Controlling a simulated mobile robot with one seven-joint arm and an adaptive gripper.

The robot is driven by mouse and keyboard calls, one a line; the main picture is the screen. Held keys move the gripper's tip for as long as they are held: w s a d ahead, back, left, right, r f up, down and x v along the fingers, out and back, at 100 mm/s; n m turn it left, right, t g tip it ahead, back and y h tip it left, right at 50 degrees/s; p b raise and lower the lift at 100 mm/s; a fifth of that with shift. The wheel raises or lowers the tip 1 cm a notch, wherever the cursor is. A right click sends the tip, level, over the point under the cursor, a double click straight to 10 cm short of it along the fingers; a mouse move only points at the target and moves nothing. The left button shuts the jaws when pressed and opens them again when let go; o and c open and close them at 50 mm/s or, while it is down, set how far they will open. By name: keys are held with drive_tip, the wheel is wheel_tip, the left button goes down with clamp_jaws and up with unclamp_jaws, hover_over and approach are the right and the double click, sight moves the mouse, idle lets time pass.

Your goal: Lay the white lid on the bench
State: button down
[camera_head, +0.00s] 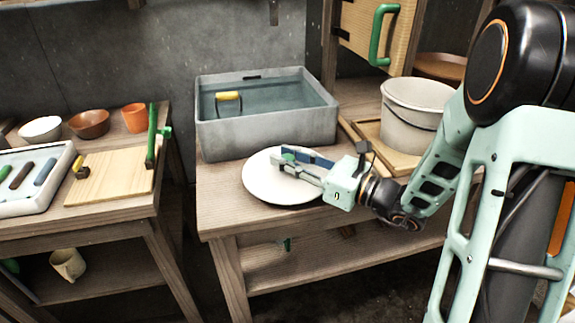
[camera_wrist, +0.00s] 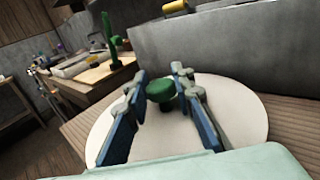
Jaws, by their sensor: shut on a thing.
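The white lid (camera_head: 268,186) is a round flat disc with a green knob at its middle. It is over the front left part of the wooden bench (camera_head: 222,213), in front of the grey tank. It looks level and low; I cannot tell whether its underside touches the wood. My gripper (camera_head: 284,159) is shut on the green knob (camera_wrist: 162,91), with one blue-padded finger on each side of it. In the wrist view the lid (camera_wrist: 240,118) spreads out beneath the fingers. My gripper partly hides the lid's right side in the head view.
The grey water tank (camera_head: 265,132), with a yellow-handled tool (camera_head: 229,96), stands close behind the lid. A white bucket (camera_head: 412,120) stands at the back right. A separate table at left holds a board (camera_head: 110,178), a tray and bowls. The bench's front left corner is bare.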

drive_tip(key=shift+f, duration=0.35)
drive_tip(key=shift+f, duration=0.25)
drive_tip(key=c, duration=1.7)
unclamp_jaws()
drive_tip(key=shift+o, duration=0.2)
drive_tip(key=shift+r, duration=0.15)
drive_tip(key=shift+d+r, duration=0.15)
drive_tip(key=shift+d, duration=0.05)
drive_tip(key=p+v, duration=0.2)
drive_tip(key=v, duration=0.9)
drive_tip(key=shift+s+d, duration=0.25)
drive_tip(key=shift+s, duration=0.05)
